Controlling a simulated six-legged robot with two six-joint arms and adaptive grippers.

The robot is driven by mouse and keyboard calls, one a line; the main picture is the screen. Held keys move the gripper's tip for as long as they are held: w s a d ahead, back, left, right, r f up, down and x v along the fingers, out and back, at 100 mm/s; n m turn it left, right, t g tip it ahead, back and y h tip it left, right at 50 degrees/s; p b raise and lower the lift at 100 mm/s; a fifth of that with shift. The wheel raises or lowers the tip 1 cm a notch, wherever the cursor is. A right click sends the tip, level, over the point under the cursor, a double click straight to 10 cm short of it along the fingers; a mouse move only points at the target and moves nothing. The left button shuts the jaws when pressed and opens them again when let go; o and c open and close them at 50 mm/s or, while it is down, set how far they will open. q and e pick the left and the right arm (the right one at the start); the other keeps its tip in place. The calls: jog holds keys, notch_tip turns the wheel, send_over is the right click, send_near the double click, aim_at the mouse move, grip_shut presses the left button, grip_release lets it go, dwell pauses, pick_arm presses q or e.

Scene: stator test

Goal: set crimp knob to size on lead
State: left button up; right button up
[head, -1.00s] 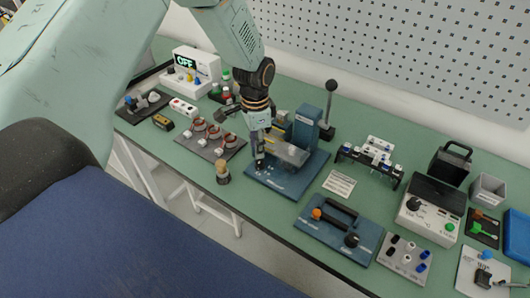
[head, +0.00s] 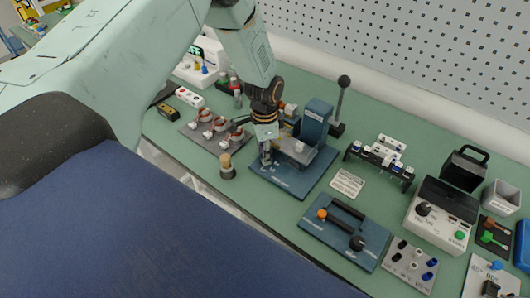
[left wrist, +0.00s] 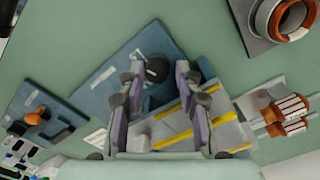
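The crimp press (head: 315,122) stands on a blue base plate (head: 288,184), with a grey bed between press and gripper. My left gripper (head: 266,158) points down over the left part of this plate. In the left wrist view its purple-padded fingers (left wrist: 160,75) are open, one on each side of a round black knob (left wrist: 157,68). I cannot tell whether the pads touch the knob. In the head view the gripper hides the knob. The size marks are too small to read. A copper coil part with white bands (left wrist: 286,114) sits beside the bed. My right gripper is not in view.
A grey tray of copper-ringed parts (head: 205,131) lies left of the press, a wooden-topped peg (head: 227,168) in front. A printed card (head: 347,184) and a blue fixture with a black handle (head: 345,233) lie right. A black-knobbed lever (head: 341,98) rises behind.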

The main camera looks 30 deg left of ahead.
pick_arm(q)
jog(key=shift+w+d+f, duration=0.1)
jog(key=shift+d+f, duration=0.05)
jog(key=shift+f, duration=0.15)
jog(key=shift+d, duration=0.15)
jog(key=shift+s+r, duration=0.15)
jog(key=shift+s, duration=0.15)
jog(key=shift+w+a+f, duration=0.15)
jog(key=shift+a+f, duration=0.05)
jog(key=shift+a, duration=0.05)
jog(key=c, duration=0.3)
jog(key=shift+d, duration=0.1)
grip_shut()
jog(key=shift+w, duration=0.1)
